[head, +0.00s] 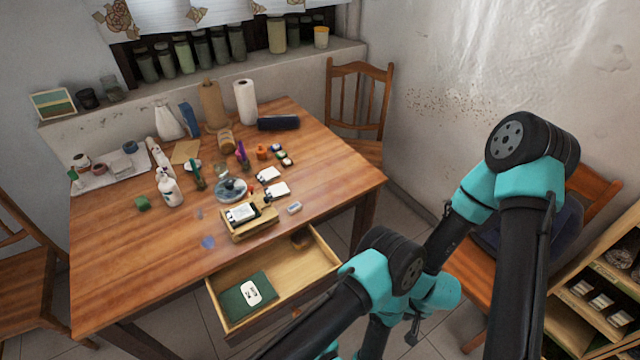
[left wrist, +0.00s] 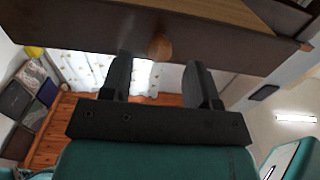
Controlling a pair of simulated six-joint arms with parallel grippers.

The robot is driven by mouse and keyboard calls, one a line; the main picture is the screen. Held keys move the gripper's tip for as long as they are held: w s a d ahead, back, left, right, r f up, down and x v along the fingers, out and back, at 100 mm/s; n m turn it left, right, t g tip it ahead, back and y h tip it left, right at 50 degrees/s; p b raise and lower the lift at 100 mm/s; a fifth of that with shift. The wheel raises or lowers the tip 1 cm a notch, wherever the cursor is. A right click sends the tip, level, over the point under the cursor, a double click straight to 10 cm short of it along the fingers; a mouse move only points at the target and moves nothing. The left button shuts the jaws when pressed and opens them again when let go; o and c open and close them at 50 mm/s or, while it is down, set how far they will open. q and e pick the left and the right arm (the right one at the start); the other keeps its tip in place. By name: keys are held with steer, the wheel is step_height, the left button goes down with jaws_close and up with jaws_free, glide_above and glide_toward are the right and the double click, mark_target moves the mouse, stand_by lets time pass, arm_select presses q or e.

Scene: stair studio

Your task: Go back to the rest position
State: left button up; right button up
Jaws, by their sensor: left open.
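My left gripper (left wrist: 159,72) is open and empty in the left wrist view. Its two dark fingers point at the brown drawer front, and the round wooden knob (left wrist: 159,47) shows between and beyond the tips. I cannot tell whether they touch. In the head view my left arm comes in from the bottom, and its fingers are hidden or not distinguishable. My right arm bends high at the right and reaches down; a small dark part (head: 412,330) hangs below its teal wrist, and the jaw state is unclear.
The drawer (head: 290,277) stands pulled out, with a dark green item and white card inside. The wooden table (head: 120,260) holds bottles, jars, paper rolls and a small wooden tray. Chairs stand around it, and a shelf (head: 595,300) is at the lower right.

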arm_select(q)
steer(key=shift+r+x, duration=0.15)
steer(key=shift+x, duration=0.7)
steer(key=shift+r+x, duration=0.1)
steer(key=shift+x, duration=0.75)
steer(key=shift+s+d, duration=0.1)
steer(key=shift+d, duration=0.1)
steer(key=shift+v, duration=1)
steer(key=shift+s+r, duration=0.1)
